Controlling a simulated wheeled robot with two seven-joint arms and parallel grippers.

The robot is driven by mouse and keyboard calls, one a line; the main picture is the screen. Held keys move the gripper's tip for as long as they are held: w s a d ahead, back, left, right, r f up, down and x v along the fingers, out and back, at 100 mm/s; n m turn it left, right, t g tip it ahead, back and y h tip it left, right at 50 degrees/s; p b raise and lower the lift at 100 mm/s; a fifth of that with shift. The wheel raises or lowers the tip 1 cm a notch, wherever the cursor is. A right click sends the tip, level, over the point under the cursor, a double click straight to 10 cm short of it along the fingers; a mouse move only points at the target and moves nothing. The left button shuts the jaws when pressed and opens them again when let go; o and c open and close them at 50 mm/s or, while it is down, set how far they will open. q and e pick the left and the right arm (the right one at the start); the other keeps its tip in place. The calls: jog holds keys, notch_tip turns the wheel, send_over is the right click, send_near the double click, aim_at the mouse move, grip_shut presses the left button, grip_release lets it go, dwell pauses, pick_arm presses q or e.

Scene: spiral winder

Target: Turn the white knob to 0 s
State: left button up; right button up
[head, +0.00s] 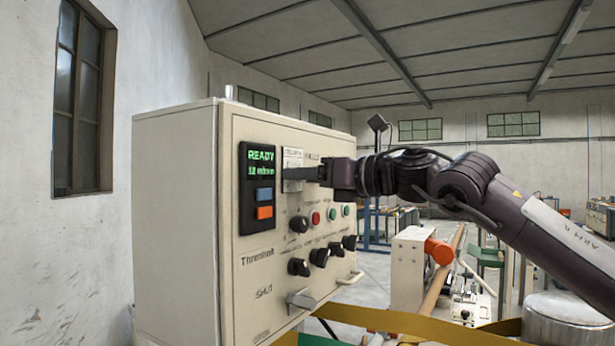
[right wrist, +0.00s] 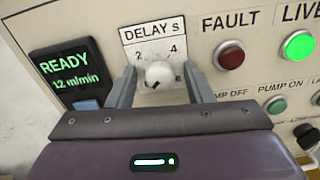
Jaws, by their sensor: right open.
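The white knob (right wrist: 158,73) shows in the right wrist view on a white dial plate (right wrist: 153,38) marked "DELAY s", with 2 and 4 readable. The rest of the scale is hidden or too small to read, and I cannot tell exactly where the knob points. My right gripper (head: 291,174) is open at the panel, with one finger on each side of the knob. I cannot tell whether either finger touches it. In the head view the gripper covers the knob. My left gripper is not in view.
The cream control cabinet (head: 178,215) carries a display (head: 261,165) reading READY, with blue and orange buttons below it. A red FAULT lamp (right wrist: 229,55) and green LIVE lamp (right wrist: 298,45) sit right of the dial. Several black knobs (head: 299,267) stick out lower down.

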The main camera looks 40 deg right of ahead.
jog(key=shift+s, duration=0.1)
jog(key=b+v, duration=0.4)
jog(key=v, duration=0.3)
jog(key=shift+s+b, duration=0.3)
jog(key=shift+b, duration=0.05)
jog(key=shift+d, duration=0.1)
